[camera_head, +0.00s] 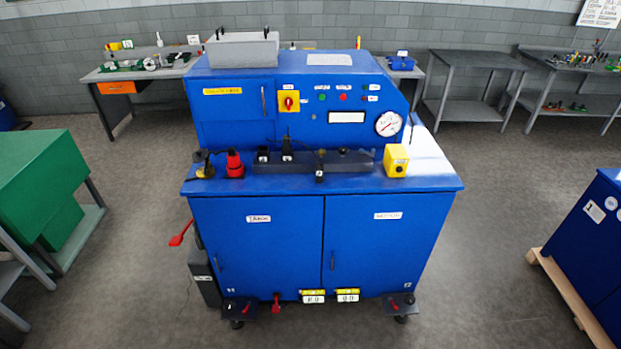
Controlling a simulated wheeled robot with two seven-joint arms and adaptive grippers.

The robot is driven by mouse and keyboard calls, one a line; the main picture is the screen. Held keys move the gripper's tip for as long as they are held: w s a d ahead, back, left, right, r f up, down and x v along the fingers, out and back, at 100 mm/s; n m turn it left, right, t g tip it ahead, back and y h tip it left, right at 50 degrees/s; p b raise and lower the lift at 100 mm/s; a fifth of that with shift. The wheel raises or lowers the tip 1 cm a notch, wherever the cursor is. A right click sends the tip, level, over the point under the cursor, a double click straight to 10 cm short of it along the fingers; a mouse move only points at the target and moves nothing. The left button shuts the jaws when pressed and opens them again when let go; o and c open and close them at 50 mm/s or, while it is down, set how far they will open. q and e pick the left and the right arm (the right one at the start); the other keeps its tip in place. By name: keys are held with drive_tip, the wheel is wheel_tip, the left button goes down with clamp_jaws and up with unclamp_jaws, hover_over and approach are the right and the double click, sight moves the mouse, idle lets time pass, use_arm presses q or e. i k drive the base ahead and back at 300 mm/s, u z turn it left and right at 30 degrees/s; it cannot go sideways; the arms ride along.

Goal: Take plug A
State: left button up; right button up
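A blue crimper machine (257,240) stands in the middle of the view. On its worktop, a dark rail (345,163) carries several small black upright parts, among them a taller one (287,147) and a short block (263,154). Another black part (319,176) stands at the front of the rail. A red conical part (235,164) stands to the left of the rail, beside a small dark and yellow part (204,165). No label reading plug A can be made out, so I cannot tell which part it is. Neither of my grippers shows.
A yellow box (396,161) stands at the right of the worktop. A grey bin (243,50) sits on top of the machine. A green cabinet (40,185) is at left, a blue unit on a pallet (570,290) at right. Benches line the back wall. Floor in front is clear.

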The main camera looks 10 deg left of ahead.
sight(320, 169)
drive_tip(key=u, duration=0.5)
drive_tip(key=i, duration=0.65)
drive_tip(key=u, duration=0.45)
